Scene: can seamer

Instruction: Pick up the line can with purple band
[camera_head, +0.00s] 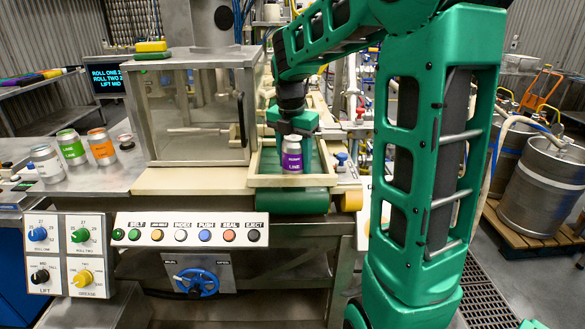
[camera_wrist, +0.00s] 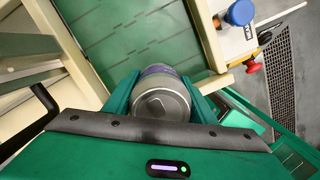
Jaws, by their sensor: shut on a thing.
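The line can with purple band (camera_head: 292,157) is upright at the front end of the green conveyor belt (camera_head: 318,170), its band reading "LINE". My gripper (camera_head: 292,138) is over it from above and behind. In the wrist view my gripper (camera_wrist: 162,92) has one finger on each side of the can (camera_wrist: 162,97), shut on it. The can's silver lid faces the wrist camera. I cannot tell whether the can's base touches the belt.
A clear-walled seamer cabinet (camera_head: 195,115) stands left of the belt. Cans with white (camera_head: 47,163), green (camera_head: 71,147) and orange (camera_head: 101,147) bands stand on the left bench. A blue knob (camera_head: 341,158) is right of the belt. A button panel (camera_head: 190,229) is below.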

